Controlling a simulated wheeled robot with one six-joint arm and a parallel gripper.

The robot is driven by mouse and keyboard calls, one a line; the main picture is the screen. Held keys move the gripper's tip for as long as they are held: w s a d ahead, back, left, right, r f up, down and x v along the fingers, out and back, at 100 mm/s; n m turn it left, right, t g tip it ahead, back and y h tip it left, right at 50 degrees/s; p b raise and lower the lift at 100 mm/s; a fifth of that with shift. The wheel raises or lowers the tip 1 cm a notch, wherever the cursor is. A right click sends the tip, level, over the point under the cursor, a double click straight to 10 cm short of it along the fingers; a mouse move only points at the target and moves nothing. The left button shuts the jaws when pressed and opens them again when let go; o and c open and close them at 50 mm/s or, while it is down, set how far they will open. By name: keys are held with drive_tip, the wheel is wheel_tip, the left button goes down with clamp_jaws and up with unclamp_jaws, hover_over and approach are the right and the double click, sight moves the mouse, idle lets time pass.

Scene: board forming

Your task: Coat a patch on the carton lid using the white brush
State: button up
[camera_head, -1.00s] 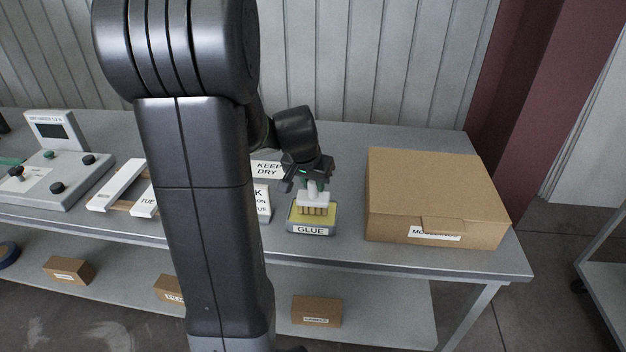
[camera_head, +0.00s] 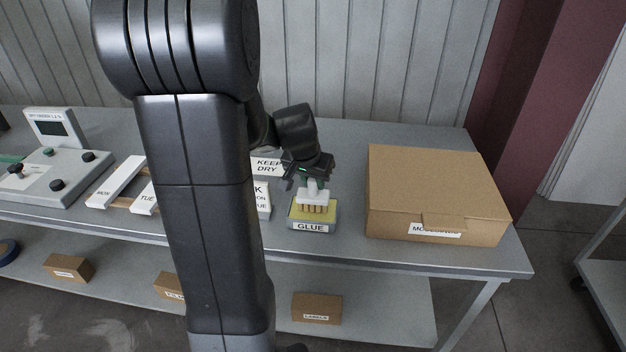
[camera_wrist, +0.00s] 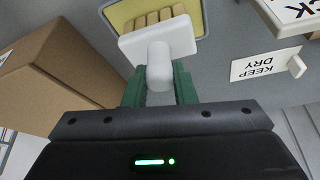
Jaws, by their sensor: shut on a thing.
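My gripper (camera_head: 309,178) is shut on the handle of the white brush (camera_head: 313,197). In the wrist view the white brush (camera_wrist: 160,42) shows between the green fingers of my gripper (camera_wrist: 159,85). Its tan bristles point down into or just over the yellow surface of the glue tray (camera_head: 310,227); I cannot tell whether they touch the glue. In the wrist view the glue tray (camera_wrist: 199,8) shows behind the bristles. The closed carton (camera_head: 430,185) stands to the right of the tray, its brown lid flat and bare.
A "KEEP DRY" sign (camera_head: 267,165) and another small sign (camera_head: 262,200) stand left of the tray. White blocks marked with days (camera_head: 117,182) and a control box (camera_head: 50,180) are farther left. The table (camera_head: 345,160) is clear behind the tray.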

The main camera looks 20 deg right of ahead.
drive_tip(key=shift+f+b, duration=0.4)
drive_tip(key=shift+b, duration=0.05)
idle(1.6)
drive_tip(key=shift+r+p, duration=2.45)
drive_tip(key=shift+r, duration=1.15)
